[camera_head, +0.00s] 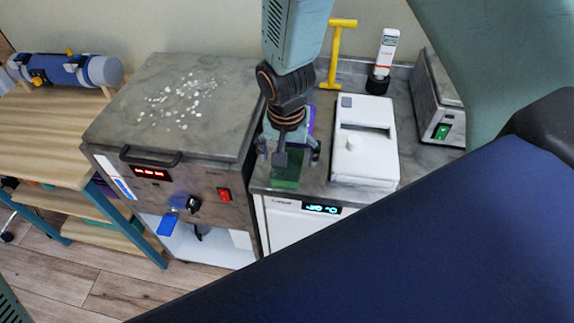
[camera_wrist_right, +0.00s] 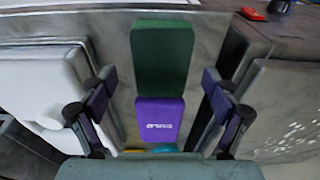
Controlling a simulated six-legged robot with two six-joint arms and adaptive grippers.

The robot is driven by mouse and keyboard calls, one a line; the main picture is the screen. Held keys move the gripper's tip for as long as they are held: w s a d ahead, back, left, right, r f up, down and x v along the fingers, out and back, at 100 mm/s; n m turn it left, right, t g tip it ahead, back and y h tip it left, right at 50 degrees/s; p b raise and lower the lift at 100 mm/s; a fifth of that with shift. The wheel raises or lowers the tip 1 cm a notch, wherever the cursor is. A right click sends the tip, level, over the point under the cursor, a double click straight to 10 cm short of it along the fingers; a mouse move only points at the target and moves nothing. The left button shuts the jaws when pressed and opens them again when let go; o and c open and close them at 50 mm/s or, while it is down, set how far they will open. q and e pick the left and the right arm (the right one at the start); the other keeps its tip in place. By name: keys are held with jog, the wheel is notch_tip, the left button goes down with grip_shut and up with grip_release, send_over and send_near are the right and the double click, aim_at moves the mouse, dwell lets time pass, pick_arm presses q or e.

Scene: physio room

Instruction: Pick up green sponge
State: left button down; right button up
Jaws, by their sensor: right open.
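The green sponge (camera_head: 288,168) is a dark green block near the front edge of the grey counter. In the right wrist view the green sponge (camera_wrist_right: 162,60) lies at upper middle, directly beyond a purple block (camera_wrist_right: 160,118) with white lettering. My right gripper (camera_head: 289,152) points down over the sponge and partly hides it. In the wrist view the right gripper's (camera_wrist_right: 159,80) fingers are spread wide, with clear gaps to the blocks on both sides. Nothing is held. My left gripper is not in view.
A white lidded box (camera_head: 364,170) stands close right of the gripper. A raised grey-topped unit (camera_head: 215,85) with scattered white pieces stands close left. A yellow stand (camera_head: 336,55) and a white bottle (camera_head: 386,50) are behind. A blue padded surface (camera_head: 430,250) fills the lower right.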

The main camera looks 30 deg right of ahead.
jog(key=shift+a+f, duration=0.1)
jog(key=shift+f, duration=0.8)
jog(key=shift+w+f, duration=0.1)
jog(key=shift+d, duration=0.25)
jog(key=shift+a, duration=0.2)
jog(key=c, duration=0.6)
jog(key=shift+d, duration=0.1)
jog(key=shift+c, duration=1.3)
